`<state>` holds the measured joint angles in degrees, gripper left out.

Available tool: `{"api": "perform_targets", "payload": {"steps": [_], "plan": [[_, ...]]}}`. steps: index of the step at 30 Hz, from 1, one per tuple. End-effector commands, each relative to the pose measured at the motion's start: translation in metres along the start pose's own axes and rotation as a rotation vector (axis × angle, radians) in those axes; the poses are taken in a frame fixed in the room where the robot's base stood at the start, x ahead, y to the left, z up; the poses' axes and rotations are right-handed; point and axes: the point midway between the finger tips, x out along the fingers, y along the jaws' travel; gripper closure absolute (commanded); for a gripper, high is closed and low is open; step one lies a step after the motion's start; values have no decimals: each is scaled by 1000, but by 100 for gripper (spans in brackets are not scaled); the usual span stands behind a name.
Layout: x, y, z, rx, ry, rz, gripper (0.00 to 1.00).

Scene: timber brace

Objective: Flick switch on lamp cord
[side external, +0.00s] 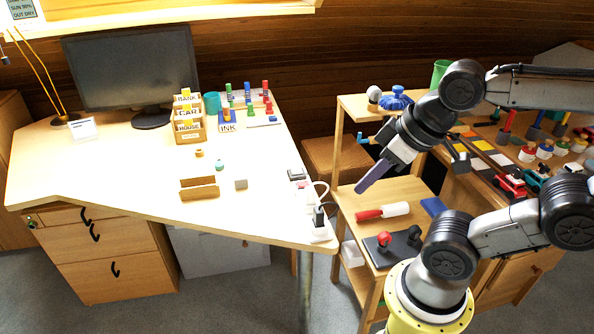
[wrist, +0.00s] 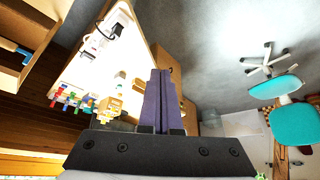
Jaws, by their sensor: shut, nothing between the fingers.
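A lamp with thin yellow stems (side external: 42,72) stands at the desk's left end; its head is out of view. At the desk's right edge, a white cord (side external: 325,188) curves beside a black plug-like piece (side external: 319,215) and a white block (side external: 320,234). The cord area also shows in the wrist view (wrist: 104,31). I cannot tell which small piece is the switch, or whether this cord joins the lamp. My gripper (side external: 361,189) has its purple fingers together and empty, right of the cord and apart from it. The fingers fill the wrist view's middle (wrist: 160,74).
The desk (side external: 120,180) carries a monitor (side external: 132,68), a labelled wooden organizer (side external: 188,118) and small blocks. A wooden shelf cart (side external: 352,203) stands at the right with a red-handled tool (side external: 382,211). The desk's front middle is clear.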

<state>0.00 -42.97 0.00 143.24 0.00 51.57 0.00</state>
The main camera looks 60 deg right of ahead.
Motion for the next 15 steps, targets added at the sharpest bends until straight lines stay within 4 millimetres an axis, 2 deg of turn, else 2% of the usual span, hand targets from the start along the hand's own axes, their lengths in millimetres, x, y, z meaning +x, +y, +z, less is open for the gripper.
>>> {"api": "perform_targets", "payload": {"steps": [15], "plan": [[0, 0, -1, 24, 5, 0, 100]]}}
